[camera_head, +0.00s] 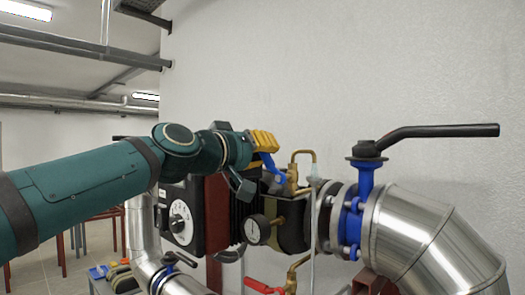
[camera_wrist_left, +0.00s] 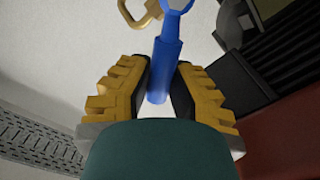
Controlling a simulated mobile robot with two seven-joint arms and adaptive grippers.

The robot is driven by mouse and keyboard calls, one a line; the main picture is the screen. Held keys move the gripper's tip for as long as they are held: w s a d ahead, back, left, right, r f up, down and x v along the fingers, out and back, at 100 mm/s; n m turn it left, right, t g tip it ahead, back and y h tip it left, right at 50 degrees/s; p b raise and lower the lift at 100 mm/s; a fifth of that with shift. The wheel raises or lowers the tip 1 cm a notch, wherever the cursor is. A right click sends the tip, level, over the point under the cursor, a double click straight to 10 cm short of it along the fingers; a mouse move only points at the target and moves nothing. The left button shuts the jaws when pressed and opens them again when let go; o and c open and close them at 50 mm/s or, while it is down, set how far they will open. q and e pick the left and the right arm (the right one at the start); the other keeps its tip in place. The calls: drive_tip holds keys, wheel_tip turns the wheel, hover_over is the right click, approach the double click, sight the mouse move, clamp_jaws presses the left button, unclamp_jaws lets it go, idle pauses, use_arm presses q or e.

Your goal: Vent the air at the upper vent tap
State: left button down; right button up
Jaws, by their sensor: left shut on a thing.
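The spout also shows in the left wrist view (camera_wrist_left: 133,17). A blue lever (camera_head: 273,174) sits at the tap, and in the left wrist view its blue shaft (camera_wrist_left: 165,65) runs down between my fingers. My left gripper (camera_head: 264,148), with yellow ribbed fingers, is shut on this lever. The lever's far end is cut off at the top edge of the wrist view. My right gripper is not in view.
A round gauge (camera_head: 257,229) is below the tap. A blue valve (camera_head: 360,205) with a long black handle (camera_head: 440,131) and a thick silver pipe (camera_head: 425,240) stand on the right. A red lever (camera_head: 264,287) is low in front. Open wall space lies above.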

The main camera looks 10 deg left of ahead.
use_arm(q)
drive_tip(key=shift+r, duration=0.1)
drive_tip(key=c, duration=0.8)
unclamp_jaws()
drive_tip(key=shift+w, duration=0.1)
drive_tip(key=shift+c, duration=0.2)
drive_tip(key=v, duration=1.2)
